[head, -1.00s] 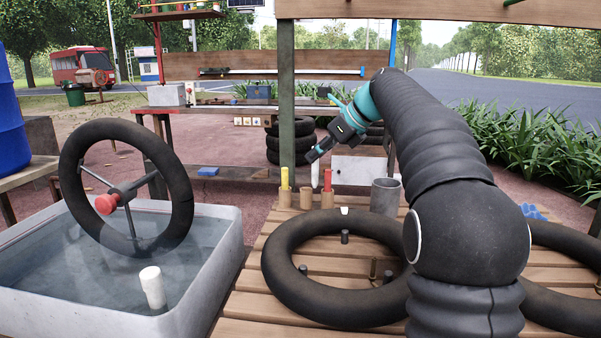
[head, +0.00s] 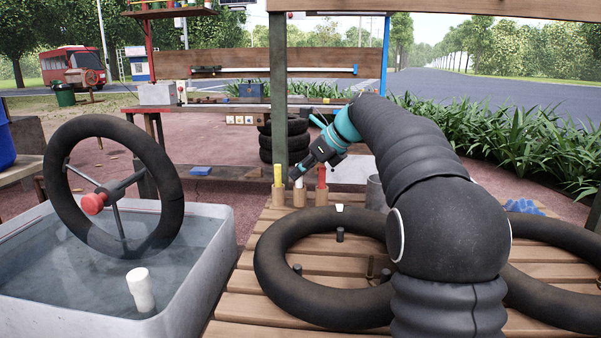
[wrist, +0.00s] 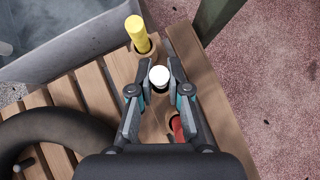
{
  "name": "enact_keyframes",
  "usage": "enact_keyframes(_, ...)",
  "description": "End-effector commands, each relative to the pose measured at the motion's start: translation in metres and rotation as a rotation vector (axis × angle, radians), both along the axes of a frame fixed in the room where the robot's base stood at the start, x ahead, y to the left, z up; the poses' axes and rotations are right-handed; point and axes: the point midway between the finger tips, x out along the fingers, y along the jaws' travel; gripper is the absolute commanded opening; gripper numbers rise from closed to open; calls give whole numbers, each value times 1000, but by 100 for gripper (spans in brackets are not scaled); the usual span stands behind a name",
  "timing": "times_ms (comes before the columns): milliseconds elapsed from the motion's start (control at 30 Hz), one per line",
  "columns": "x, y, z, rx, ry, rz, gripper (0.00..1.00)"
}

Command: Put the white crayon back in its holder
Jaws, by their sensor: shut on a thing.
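My gripper (head: 297,174) is shut on the white crayon (head: 299,183), which is upright above the middle wooden holder (head: 299,197). The crayon's lower end meets the holder's top in the head view; I cannot tell how far it is inside. In the wrist view my gripper (wrist: 161,73) has a finger on each side of the crayon's round white top (wrist: 159,76). The yellow crayon (head: 277,174) stands in the left holder (head: 278,195). The red crayon (head: 321,176) stands in the right holder (head: 321,197), partly hidden by a finger in the wrist view (wrist: 177,128).
A grey cup (head: 375,192) stands right of the holders, partly behind my arm. A black inner tube (head: 275,285) lies on the slatted table in front. A water tub (head: 190,290) with a wheel (head: 62,222) is at left. A post (head: 278,90) rises behind the holders.

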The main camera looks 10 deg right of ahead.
Motion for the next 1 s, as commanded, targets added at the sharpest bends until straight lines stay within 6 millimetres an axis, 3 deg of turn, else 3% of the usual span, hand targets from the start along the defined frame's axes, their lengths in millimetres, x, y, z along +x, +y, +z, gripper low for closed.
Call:
enact_keyframes(167, 0, 0, -3, 0, 0, 0, 0)
enact_keyframes(200, 0, 0, -3, 0, 0, 0, 24)
enact_keyframes(267, 0, 0, -3, 0, 0, 0, 39)
enact_keyframes(300, 0, 0, -3, 0, 0, 0, 41)
enact_keyframes(667, -1, -1, 2, 0, 0, 0, 41)
enact_keyframes(1000, -27, -33, 44, -1, -2, -2, 41)
